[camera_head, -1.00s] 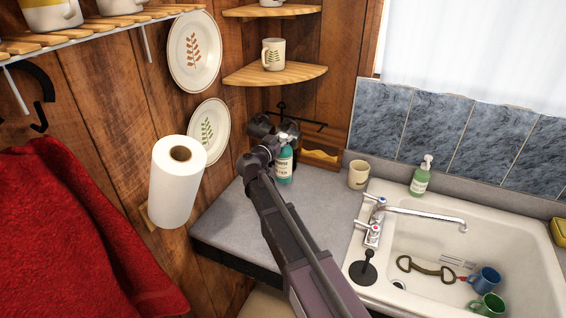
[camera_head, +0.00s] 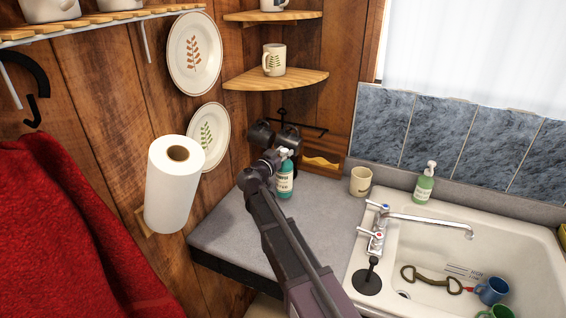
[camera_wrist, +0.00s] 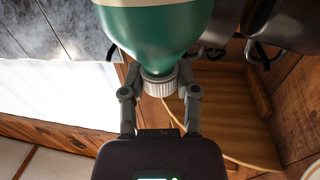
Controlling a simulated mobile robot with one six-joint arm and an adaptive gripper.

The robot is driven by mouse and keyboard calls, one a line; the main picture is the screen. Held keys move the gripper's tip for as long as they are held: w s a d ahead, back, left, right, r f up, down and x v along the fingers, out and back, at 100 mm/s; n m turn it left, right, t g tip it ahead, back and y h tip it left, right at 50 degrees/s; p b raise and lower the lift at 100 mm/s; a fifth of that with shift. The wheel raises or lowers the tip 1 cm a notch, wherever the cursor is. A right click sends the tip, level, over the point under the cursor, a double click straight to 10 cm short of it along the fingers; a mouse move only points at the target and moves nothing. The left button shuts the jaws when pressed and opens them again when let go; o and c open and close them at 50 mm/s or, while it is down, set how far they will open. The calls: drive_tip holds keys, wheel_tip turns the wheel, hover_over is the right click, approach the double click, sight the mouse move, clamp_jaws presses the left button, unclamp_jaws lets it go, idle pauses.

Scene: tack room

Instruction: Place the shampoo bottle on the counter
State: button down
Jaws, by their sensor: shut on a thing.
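The shampoo bottle (camera_head: 286,182) is teal with a pale label and a white cap. It is upright in the head view, over the back of the grey counter (camera_head: 235,228). My gripper (camera_head: 284,154) is shut on its top. In the wrist view the two fingers (camera_wrist: 160,88) close around the white ribbed cap, and the bottle's teal body (camera_wrist: 158,35) fills the top of the picture. I cannot tell whether the bottle's base touches the counter or hangs just above it.
Dark mugs (camera_head: 262,134) hang on a rack behind the bottle. A cream mug (camera_head: 360,181) and a green soap bottle (camera_head: 424,186) stand near the sink (camera_head: 530,250). A paper towel roll (camera_head: 172,188) is at left. The counter's front part is clear.

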drive_tip(key=shift+f+b, duration=1.5)
drive_tip(key=shift+f, duration=0.35)
drive_tip(key=shift+c, duration=1.8)
unclamp_jaws()
drive_tip(key=shift+r, duration=0.2)
drive_tip(key=v, duration=1.2)
